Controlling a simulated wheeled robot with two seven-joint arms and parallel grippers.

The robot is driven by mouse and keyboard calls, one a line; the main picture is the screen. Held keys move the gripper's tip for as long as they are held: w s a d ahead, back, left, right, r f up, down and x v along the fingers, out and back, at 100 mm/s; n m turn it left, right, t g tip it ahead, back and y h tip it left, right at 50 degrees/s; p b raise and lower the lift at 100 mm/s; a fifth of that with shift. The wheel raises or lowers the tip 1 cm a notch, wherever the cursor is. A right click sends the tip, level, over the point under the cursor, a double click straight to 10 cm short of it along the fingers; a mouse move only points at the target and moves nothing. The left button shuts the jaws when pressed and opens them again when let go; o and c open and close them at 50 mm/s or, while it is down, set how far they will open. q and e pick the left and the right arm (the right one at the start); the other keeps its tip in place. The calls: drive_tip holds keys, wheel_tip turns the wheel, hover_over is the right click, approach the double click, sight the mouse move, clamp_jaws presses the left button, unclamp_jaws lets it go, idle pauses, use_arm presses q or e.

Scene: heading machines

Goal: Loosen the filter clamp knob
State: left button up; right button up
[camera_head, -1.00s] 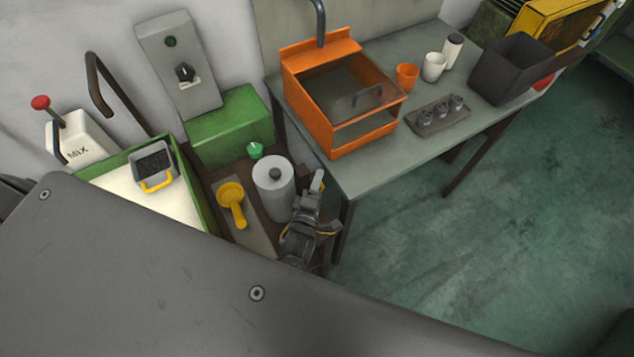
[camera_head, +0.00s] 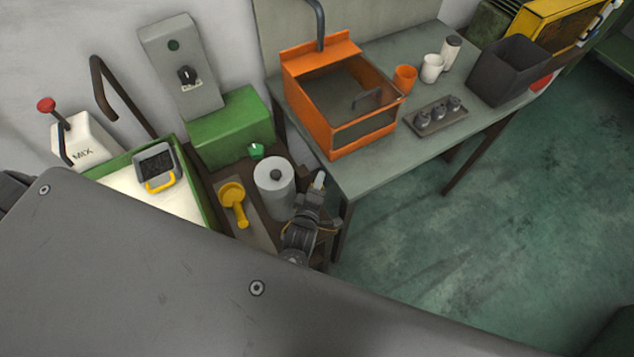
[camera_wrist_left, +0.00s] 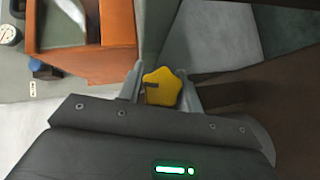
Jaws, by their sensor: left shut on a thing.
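In the left wrist view a yellow star-shaped knob (camera_wrist_left: 161,87) with a dark mark on its face sits between the fingers of my left gripper (camera_wrist_left: 161,92). The fingers touch its two sides, and the gripper is shut on it. In the head view my left gripper (camera_head: 318,183) is just right of a grey cylinder with a dark top (camera_head: 274,190), near the front left corner of the bench. The yellow knob is hidden in the head view. My right gripper is not in view.
An orange open-topped box (camera_head: 322,125) stands on the grey bench (camera_head: 372,172), close to the left gripper. A dark bin (camera_head: 508,72) is at the bench's far right. The green floor at right is clear.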

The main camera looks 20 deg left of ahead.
use_arm(q)
drive_tip(key=o, duration=1)
drive_tip(key=shift+s, duration=0.1)
drive_tip(key=shift+s, duration=0.3)
drive_tip(key=shift+b+v, duration=1.45)
drive_tip(key=shift+v, duration=3.55)
